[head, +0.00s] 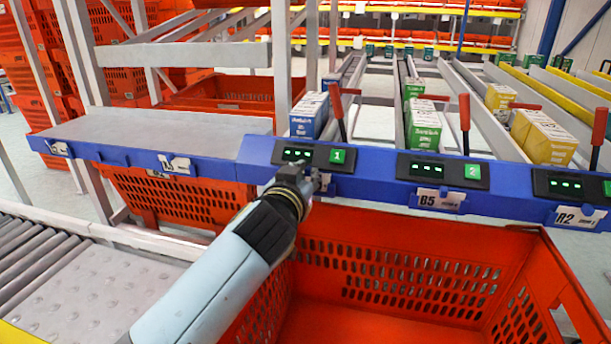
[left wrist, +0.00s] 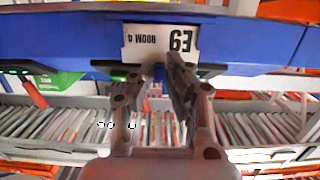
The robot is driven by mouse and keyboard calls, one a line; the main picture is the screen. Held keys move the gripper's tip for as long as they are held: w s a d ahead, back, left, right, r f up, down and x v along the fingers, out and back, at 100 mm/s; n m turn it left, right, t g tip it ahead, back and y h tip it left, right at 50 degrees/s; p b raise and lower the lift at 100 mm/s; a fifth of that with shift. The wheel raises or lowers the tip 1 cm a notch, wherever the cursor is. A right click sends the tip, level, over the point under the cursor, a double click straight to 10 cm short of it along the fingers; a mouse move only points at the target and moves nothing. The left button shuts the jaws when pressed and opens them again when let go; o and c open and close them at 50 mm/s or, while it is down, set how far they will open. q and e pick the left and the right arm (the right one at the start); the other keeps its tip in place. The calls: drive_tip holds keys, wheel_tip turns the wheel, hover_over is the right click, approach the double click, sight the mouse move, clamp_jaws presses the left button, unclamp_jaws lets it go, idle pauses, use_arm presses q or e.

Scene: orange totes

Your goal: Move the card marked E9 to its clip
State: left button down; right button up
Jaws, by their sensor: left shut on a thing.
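The card marked E9 (left wrist: 140,43) is white with black print, "E9" and "ROOM 4", and appears upside down in the left wrist view. It lies against the face of the blue rail (left wrist: 230,38). My left gripper (left wrist: 163,68) is shut on its edge. In the head view my left gripper (head: 312,182) is at the blue rail (head: 375,180), below the display numbered 1 (head: 308,155), and hides most of the card. I cannot tell whether a clip also holds the card. My right gripper is not in view.
Cards B5 (head: 438,199) and R2 (head: 577,216) hang on the rail to the right. An orange tote (head: 410,225) stands below. Red levers (head: 465,112) rise behind the rail.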

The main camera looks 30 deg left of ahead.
use_arm(q)
drive_tip(key=c, duration=1.3)
unclamp_jaws()
drive_tip(key=shift+o, duration=0.2)
drive_tip(key=v, duration=0.7)
drive_tip(key=shift+s, duration=0.25)
